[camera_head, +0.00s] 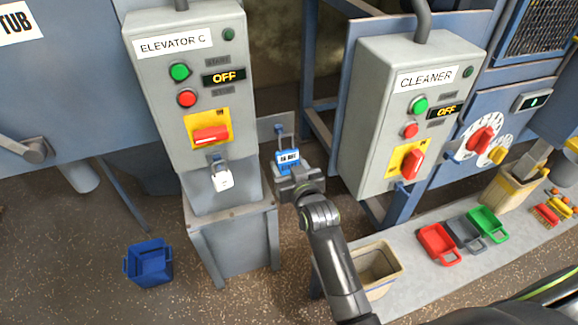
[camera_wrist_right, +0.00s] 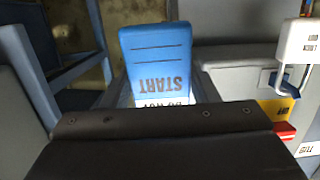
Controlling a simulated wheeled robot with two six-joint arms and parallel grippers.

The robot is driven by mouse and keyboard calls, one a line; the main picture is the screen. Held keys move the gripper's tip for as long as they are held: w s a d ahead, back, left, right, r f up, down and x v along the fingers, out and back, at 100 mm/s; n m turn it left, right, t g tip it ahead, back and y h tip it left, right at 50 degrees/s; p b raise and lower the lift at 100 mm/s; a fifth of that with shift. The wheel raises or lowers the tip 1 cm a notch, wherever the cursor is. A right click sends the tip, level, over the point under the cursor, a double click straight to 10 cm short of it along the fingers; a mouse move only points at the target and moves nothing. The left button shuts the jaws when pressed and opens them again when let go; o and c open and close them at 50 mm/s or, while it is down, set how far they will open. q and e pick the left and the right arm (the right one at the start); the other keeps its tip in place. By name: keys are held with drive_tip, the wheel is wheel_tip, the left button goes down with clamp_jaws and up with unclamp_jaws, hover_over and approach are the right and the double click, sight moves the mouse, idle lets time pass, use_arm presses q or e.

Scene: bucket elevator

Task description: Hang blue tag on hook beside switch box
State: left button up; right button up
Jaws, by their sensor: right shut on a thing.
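The blue tag (camera_head: 287,160) has a white label and is held upright in my right gripper (camera_head: 296,180), which is shut on its lower part. The right wrist view shows the tag (camera_wrist_right: 158,60) with upside-down "START" lettering. A small blue hook (camera_head: 279,130) is on a grey plate beside the Elevator C switch box (camera_head: 185,85). The tag's top is just below the hook in the head view; I cannot tell whether they touch. My left gripper is not in view.
A white padlock (camera_head: 222,178) hangs below the red switch handle (camera_head: 211,134). The Cleaner box (camera_head: 380,110) stands to the right. A blue bin (camera_head: 149,263) is on the floor. A bench (camera_head: 405,290) holds red, grey and green trays.

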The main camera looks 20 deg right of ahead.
drive_tip(key=shift+w, duration=1.7)
drive_tip(key=shift+f+b, duration=0.6)
drive_tip(key=shift+f, duration=0.25)
drive_tip(key=o, duration=1.1)
